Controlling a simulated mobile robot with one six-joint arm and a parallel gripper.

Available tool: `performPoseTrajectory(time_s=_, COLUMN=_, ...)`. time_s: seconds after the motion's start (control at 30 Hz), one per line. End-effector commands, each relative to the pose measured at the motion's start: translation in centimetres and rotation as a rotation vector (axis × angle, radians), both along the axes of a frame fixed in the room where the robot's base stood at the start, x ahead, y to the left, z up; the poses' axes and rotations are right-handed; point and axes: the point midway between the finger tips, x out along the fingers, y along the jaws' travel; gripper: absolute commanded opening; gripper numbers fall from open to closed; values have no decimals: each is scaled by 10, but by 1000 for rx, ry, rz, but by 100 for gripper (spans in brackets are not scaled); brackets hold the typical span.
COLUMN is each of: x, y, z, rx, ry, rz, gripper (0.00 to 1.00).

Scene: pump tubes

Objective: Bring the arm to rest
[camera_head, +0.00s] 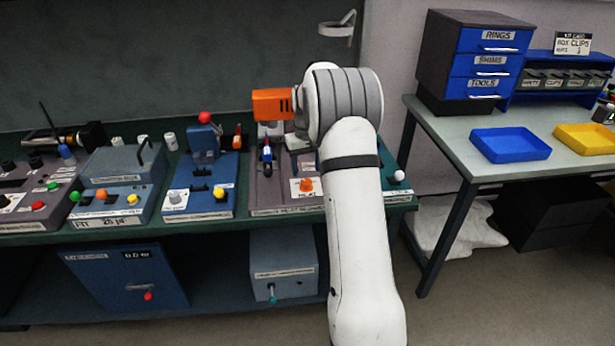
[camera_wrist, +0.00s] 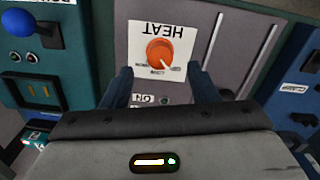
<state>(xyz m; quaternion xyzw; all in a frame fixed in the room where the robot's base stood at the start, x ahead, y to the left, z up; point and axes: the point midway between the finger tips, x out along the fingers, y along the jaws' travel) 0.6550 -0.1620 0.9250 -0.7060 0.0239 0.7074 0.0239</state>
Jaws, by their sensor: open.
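My gripper (camera_wrist: 160,75) shows in the wrist view with its two dark blue fingers apart and nothing held between them. An orange round knob (camera_wrist: 160,51) on a white HEAT label lies beyond the fingertips, in the gap between them. I cannot tell how far the fingertips are from the panel. In the head view my white arm (camera_head: 360,220) reaches up from the bottom and bends left over the bench. The orange HEAT knob (camera_head: 306,185) shows just left of the arm there. My fingers cannot be made out clearly in that view.
A green bench (camera_head: 180,236) carries several devices, including a blue one (camera_head: 200,190) left of the arm. At right a grey table (camera_head: 455,125) bears a blue tray (camera_head: 510,145), a yellow tray (camera_head: 585,138) and a drawer unit (camera_head: 490,62). Floor shows between bench and table.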

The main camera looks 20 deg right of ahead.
Motion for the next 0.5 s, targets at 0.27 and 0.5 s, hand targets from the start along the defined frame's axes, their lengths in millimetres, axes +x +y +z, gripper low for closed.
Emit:
performPoseTrajectory(time_s=0.27, x=-2, y=-1, z=19, rx=0, ry=2, rz=-1, gripper=54)
performPoseTrajectory(time_s=0.5, x=-2, y=-1, z=19, rx=0, ry=2, rz=-1, gripper=54)
